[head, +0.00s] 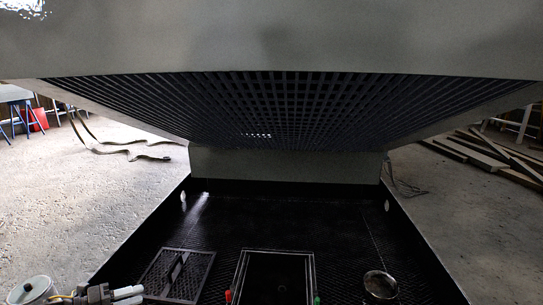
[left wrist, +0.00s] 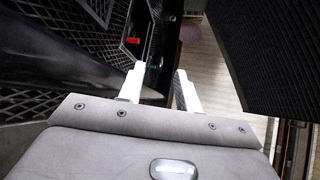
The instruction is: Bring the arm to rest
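My left gripper (head: 139,294) is low at the left front corner of the head view, beside a dark mesh panel with a raised handle (head: 203,272). In the left wrist view its two white fingers (left wrist: 160,72) stand apart. Nothing visible is gripped between them; a dark edge and the floor show behind. My right gripper is in neither view.
A black tray-like floor with raised side walls (head: 300,215) lies under a large overhead grille (head: 290,105). A black pale-edged box (head: 275,278), with red and green parts beside it, and a round metal dish (head: 380,284) stand at the front. The tray's back is clear.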

